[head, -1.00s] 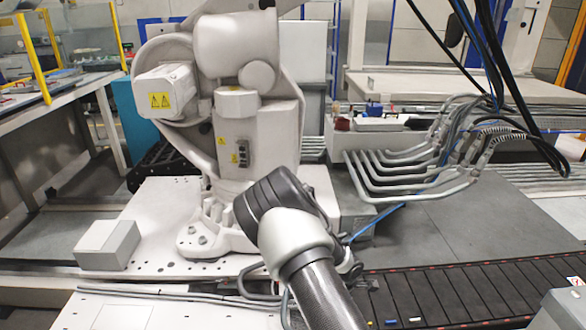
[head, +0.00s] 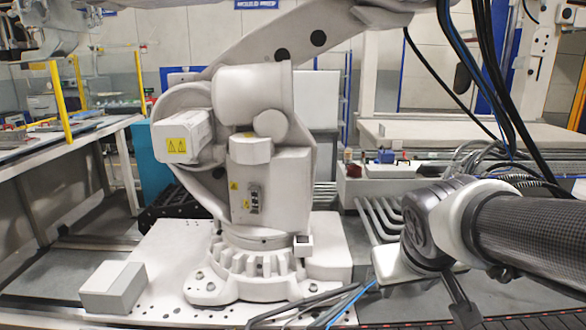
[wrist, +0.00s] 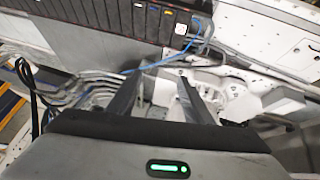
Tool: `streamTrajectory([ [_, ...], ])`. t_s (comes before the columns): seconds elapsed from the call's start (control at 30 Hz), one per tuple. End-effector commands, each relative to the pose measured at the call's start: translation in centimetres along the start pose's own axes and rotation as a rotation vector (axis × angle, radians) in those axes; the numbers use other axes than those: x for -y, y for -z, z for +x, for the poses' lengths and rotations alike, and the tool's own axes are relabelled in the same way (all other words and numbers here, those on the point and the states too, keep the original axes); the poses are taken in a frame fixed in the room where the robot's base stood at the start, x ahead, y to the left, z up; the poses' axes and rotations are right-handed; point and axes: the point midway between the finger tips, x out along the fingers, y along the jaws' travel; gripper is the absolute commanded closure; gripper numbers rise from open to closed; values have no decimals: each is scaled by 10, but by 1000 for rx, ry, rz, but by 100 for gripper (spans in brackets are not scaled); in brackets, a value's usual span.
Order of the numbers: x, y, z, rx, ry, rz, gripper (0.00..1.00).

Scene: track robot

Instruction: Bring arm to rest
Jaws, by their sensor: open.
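My gripper (wrist: 160,82) shows in the wrist view with its two dark fingers apart and nothing between them. Beyond the fingers lie a blue cable (wrist: 160,66), a dark slatted track (wrist: 120,20) and a pale machine base. In the head view my arm comes in from the right edge, with a carbon-patterned link and a dark joint near the lower right. I cannot clearly make out the gripper in the head view.
A large white industrial robot (head: 255,150) stands on a pale base plate (head: 60,275) at centre. A grey box (head: 113,287) sits on the plate at lower left. Grey conduits (head: 380,215) and hanging black cables (head: 490,70) are near my arm. A workbench (head: 75,140) stands at left.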

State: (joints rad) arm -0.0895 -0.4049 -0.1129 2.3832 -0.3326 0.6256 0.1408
Motion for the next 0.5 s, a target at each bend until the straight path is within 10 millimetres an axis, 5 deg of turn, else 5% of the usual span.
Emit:
streamTrajectory([
  [0.1,13,-28,-30,16,49,47,54],
  [0.37,48,-78,-73,49,156,90,54],
  [0.5,45,-64,-105,58,167,90,54],
])
